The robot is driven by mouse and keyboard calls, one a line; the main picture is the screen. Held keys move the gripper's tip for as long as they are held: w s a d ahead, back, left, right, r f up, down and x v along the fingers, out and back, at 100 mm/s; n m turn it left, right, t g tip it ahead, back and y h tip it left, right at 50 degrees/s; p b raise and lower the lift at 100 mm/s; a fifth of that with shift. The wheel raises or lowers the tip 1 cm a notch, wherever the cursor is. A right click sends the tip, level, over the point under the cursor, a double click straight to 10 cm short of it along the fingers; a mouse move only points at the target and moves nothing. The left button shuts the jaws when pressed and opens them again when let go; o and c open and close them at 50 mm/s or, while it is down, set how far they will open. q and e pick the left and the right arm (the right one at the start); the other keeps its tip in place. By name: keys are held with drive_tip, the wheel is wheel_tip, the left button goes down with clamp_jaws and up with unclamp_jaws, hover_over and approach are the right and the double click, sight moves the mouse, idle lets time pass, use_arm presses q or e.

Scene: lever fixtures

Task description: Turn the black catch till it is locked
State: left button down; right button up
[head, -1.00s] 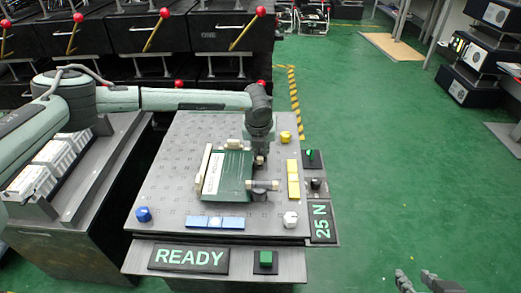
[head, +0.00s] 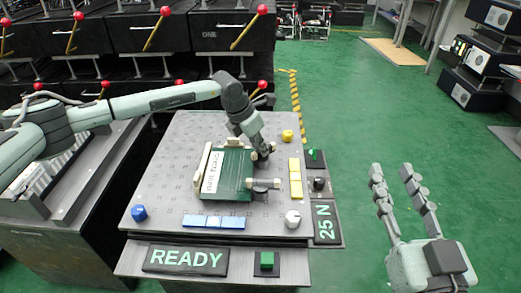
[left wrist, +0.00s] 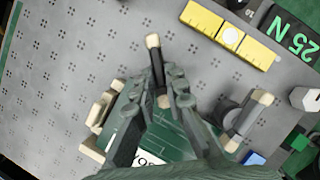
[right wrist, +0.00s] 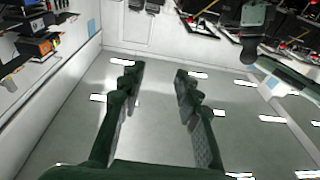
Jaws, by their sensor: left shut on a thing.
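A green board (head: 236,178) with a white label strip lies on the grey perforated plate. A black catch with a pale tip (left wrist: 154,52) is at the board's edge in the left wrist view. My left gripper (head: 262,152) is shut on this catch, which lies between its fingers (left wrist: 168,82); the fingers hide its lower part. A second dark catch with pale ends (head: 262,184) sits at the board's right side, apart from the gripper. My right gripper (head: 397,190) is open and empty, away over the floor to the right; its spread fingers (right wrist: 160,85) show in the right wrist view.
Yellow blocks (head: 295,178), a yellow knob (head: 287,135), blue blocks (head: 214,221), a blue knob (head: 139,212) and a white knob (head: 292,218) stand around the board. READY (head: 186,259) and 25 N (head: 325,221) signs line the edges. Green floor (head: 370,120) is clear at right.

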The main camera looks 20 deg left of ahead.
use_arm(q)
drive_tip(key=m+b, duration=0.1)
drive_tip(key=m, duration=0.1)
drive_tip(key=shift+a+f+m+g+h, duration=0.1)
drive_tip(key=shift+m+g+h, duration=0.2)
drive_tip(key=shift+m+g, duration=0.1)
drive_tip(key=shift+w+m+g+h+b, duration=0.1)
drive_tip(key=shift+m+g+h+b, duration=0.3)
drive_tip(key=shift+m, duration=0.8)
drive_tip(key=shift+m+g+b, duration=0.5)
drive_tip(key=shift+m+b, duration=0.2)
drive_tip(key=shift+m, duration=0.9)
use_arm(e)
drive_tip(key=s+r+t+y, duration=0.1)
drive_tip(key=s+r+t, duration=0.2)
drive_tip(key=r+t, duration=0.3)
drive_tip(key=shift+s+d+r+y, duration=0.3)
drive_tip(key=shift+s+d+r, duration=0.1)
drive_tip(key=shift+r, duration=1)
drive_tip(key=shift+t, duration=0.3)
use_arm(q)
drive_tip(key=c, duration=1.6)
unclamp_jaws()
drive_tip(key=shift+o, duration=0.2)
drive_tip(key=v, duration=1.2)
drive_tip(key=shift+a, duration=0.2)
